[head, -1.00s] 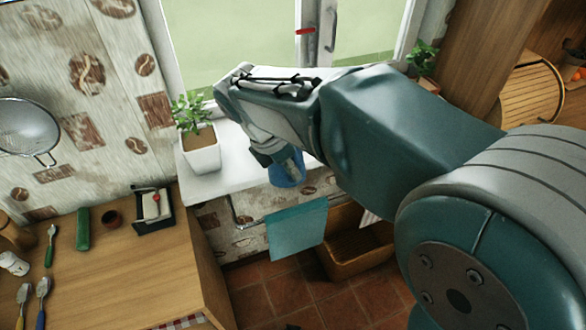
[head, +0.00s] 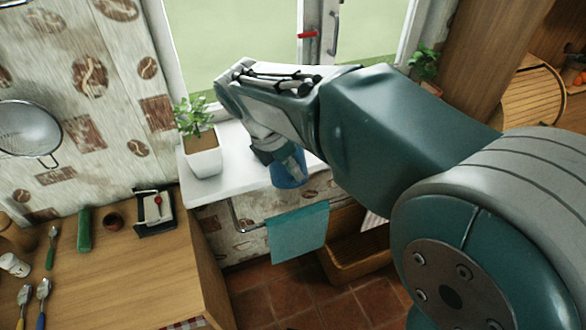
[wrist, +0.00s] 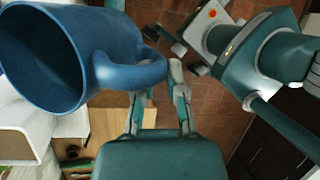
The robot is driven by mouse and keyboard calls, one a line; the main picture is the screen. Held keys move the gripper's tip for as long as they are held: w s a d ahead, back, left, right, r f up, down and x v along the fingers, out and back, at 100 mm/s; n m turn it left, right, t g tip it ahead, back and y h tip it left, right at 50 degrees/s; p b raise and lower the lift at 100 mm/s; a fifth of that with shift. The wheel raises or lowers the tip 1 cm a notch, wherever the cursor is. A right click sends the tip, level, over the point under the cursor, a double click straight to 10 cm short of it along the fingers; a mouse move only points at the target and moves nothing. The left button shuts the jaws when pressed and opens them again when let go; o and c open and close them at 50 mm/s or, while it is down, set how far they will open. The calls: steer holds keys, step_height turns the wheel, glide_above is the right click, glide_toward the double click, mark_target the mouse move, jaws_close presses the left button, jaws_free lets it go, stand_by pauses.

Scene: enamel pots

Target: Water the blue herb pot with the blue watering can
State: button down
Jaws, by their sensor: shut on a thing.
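The blue watering can (wrist: 75,60) looks like a blue mug-shaped vessel with a wide open mouth and a side handle in the wrist view. My gripper (wrist: 157,88) is shut on the handle. In the head view the can (head: 289,179) hangs below my gripper (head: 277,155), in front of the window sill, and is partly hidden by it. The can's inside looks empty of anything visible; no spout shows. I see no blue herb pot; the potted plant on the sill at the left stands in a white pot (head: 204,160).
A second plant (head: 424,64) stands at the right, its pot mostly hidden by my arm. A teal towel (head: 298,232) hangs on a rail below the white sill (head: 232,180). A wooden counter (head: 120,270) at left holds utensils. A wooden box (head: 355,258) sits low.

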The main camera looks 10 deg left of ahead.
mark_target(297, 159)
steer(key=shift+w+a+r+g+h, duration=0.1)
steer(key=shift+w+r+g+h, duration=0.15)
steer(key=shift+r, duration=0.5)
steer(key=shift+a+r+g+h, duration=0.15)
steer(key=shift+r+g, duration=0.2)
steer(key=shift+r, duration=0.35)
stand_by(1.8)
steer(key=shift+w+r+g+h, duration=0.2)
steer(key=shift+r+g+h, duration=0.1)
steer(key=shift+r, duration=0.3)
stand_by(1.0)
